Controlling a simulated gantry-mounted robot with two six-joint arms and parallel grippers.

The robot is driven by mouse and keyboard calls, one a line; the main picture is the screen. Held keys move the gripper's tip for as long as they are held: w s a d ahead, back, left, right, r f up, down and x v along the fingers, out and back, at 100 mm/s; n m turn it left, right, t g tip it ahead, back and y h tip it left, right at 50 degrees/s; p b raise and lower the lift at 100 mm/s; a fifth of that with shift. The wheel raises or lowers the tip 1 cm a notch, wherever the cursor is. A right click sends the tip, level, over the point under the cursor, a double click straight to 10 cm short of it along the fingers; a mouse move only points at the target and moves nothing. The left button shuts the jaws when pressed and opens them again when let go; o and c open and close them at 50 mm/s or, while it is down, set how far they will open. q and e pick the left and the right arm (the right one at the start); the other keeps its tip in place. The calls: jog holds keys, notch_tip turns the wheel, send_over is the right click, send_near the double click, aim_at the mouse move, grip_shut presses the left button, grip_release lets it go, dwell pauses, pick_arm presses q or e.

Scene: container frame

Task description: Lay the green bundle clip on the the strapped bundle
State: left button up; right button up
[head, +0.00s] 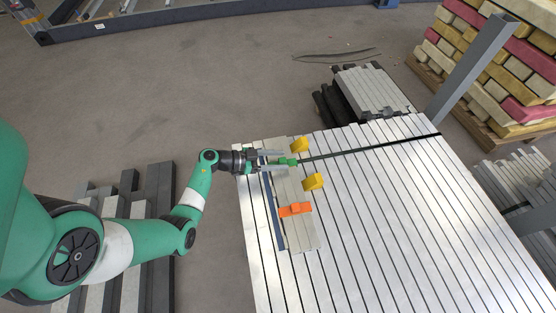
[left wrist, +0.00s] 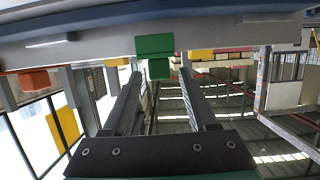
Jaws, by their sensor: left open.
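The green clip (head: 287,161) sits at the upper end of a narrow grey board near the left edge of a large slatted silver stack. My left gripper (head: 276,162) is open, with its fingers on either side of the green clip or just short of it. In the left wrist view the green clip (left wrist: 155,46) appears ahead, between the open fingertips (left wrist: 160,75); contact cannot be told. A dark strap (head: 370,148) runs across the slatted stack (head: 400,215), which looks like the strapped bundle. My right gripper is not in view.
Yellow clips (head: 313,182) and (head: 300,145) and an orange clip (head: 295,210) lie near the green one. A grey post (head: 470,70) rises at the stack's far right corner. A smaller bundle (head: 375,90) stands behind. The stack's middle is clear.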

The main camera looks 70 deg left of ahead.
pick_arm(q)
jog(key=p+v, duration=0.2)
jog(key=r+p+v, duration=0.1)
jog(key=p+v, duration=0.1)
jog(key=v, duration=0.1)
jog(key=shift+w, duration=0.2)
jog(key=p+v, duration=0.1)
jog(key=v, duration=0.1)
jog(key=p+v, duration=0.1)
jog(key=v, duration=0.1)
jog(key=f+p+v, duration=0.1)
jog(key=v, duration=0.1)
jog(key=shift+s+a+r, duration=0.1)
jog(key=shift+s, duration=0.45)
